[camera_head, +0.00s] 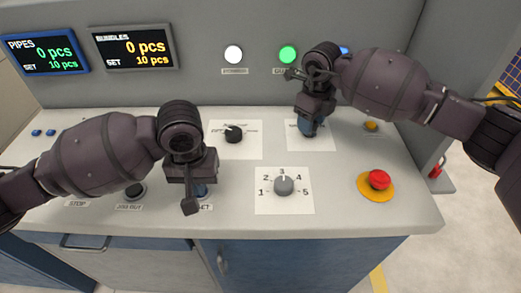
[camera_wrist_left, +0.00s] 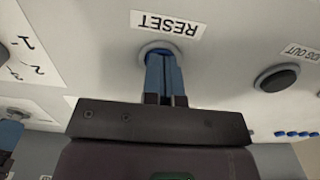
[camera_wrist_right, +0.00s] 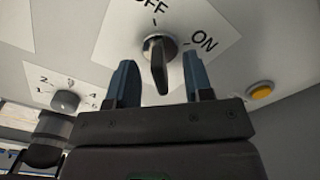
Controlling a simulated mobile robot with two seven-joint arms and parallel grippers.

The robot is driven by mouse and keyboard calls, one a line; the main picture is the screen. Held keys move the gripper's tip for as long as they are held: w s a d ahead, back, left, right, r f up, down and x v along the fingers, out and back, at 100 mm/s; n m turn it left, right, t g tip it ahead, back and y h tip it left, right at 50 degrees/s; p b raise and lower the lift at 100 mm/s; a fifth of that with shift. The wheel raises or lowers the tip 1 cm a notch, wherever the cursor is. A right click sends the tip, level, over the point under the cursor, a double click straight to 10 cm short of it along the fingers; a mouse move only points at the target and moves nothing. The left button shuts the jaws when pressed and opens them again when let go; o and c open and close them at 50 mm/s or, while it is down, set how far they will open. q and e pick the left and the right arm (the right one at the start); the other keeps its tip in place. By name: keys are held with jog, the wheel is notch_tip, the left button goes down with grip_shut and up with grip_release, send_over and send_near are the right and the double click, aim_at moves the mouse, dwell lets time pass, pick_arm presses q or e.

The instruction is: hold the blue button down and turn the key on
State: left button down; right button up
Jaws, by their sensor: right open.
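In the head view, my right gripper (camera_head: 308,126) hides the key.
A dial numbered 1 to 5 (camera_head: 284,185) lies between the arms, with a black selector knob (camera_head: 234,135) behind it. A red emergency button (camera_head: 379,180) and a yellow button (camera_head: 371,126) are at the right. Two screens (camera_head: 134,47) read 0 pcs.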

jog(key=shift+f, duration=0.65)
jog(key=shift+c, duration=0.2)
grip_shut()
